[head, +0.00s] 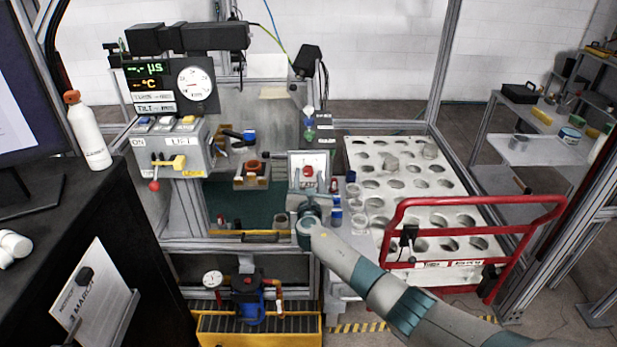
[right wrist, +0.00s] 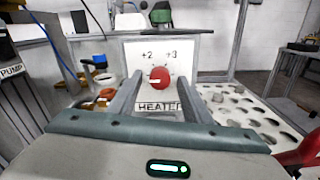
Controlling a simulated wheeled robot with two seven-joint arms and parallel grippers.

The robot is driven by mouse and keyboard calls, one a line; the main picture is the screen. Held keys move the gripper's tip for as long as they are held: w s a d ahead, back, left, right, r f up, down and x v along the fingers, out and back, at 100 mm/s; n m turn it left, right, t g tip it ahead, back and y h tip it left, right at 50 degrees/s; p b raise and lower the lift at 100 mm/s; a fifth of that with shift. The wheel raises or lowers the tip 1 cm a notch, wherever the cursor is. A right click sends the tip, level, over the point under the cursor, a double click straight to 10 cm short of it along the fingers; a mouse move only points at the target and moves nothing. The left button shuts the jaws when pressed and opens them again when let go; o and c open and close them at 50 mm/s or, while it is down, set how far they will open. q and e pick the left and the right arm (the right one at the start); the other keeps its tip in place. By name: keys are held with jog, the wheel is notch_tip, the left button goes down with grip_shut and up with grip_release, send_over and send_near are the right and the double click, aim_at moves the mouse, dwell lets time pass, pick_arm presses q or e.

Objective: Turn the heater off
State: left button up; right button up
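The heater panel is a white plate (right wrist: 188,55) marked "+2", "+3" and "HEATER" in the right wrist view. It also shows in the head view (head: 297,160). A round red knob (right wrist: 160,77) sits at its middle, with a white mark pointing to the left. The knob also shows in the head view (head: 308,170). My right gripper (head: 308,184) is in front of the panel. Its two fingers (right wrist: 158,90) are apart, one on each side of the knob as seen from the wrist. I cannot tell whether they touch it. My left gripper is not in view.
A control box labelled "ON" and "LIFT" (head: 166,143) with a red-tipped lever stands at the left. A display with a dial (head: 170,85) is above it. A white rack with round holes (head: 400,190) and a red rail (head: 480,200) stand at the right.

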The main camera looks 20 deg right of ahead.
jog(key=shift+r, duration=0.1)
jog(key=shift+v, duration=0.8)
jog(key=b+v, duration=0.2)
jog(key=v, duration=1.3)
jog(key=shift+s, duration=0.35)
jog(key=shift+a, duration=0.1)
